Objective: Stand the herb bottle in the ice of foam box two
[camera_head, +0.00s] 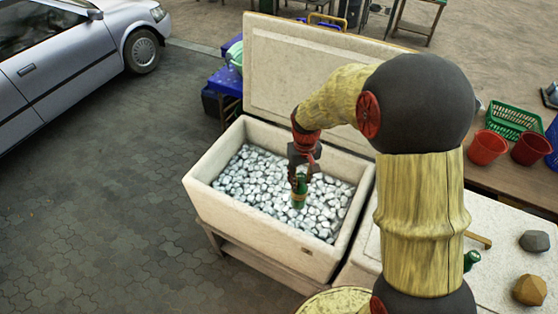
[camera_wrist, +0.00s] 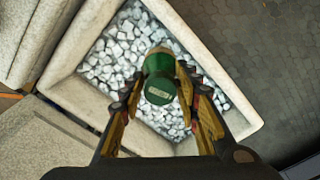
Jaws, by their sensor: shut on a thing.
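The herb bottle (camera_head: 299,193) is green with a pale band and looks upright in the head view. My gripper (camera_head: 303,176) is shut on its upper part, above the ice of an open foam box (camera_head: 207,197). Whether the bottle's base touches the ice (camera_head: 250,180) is hard to tell. In the wrist view the green bottle (camera_wrist: 160,82) is between the two fingers of my gripper (camera_wrist: 160,95), with ice cubes (camera_wrist: 115,55) around and below it. The box wall (camera_wrist: 75,92) shows on the left. No number is readable on the box.
The box's lid (camera_head: 300,75) stands raised behind it. A second pale box (camera_head: 500,235) on the right carries stones (camera_head: 534,241) and a green bottle (camera_head: 471,260). A car (camera_head: 75,55) is at the upper left.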

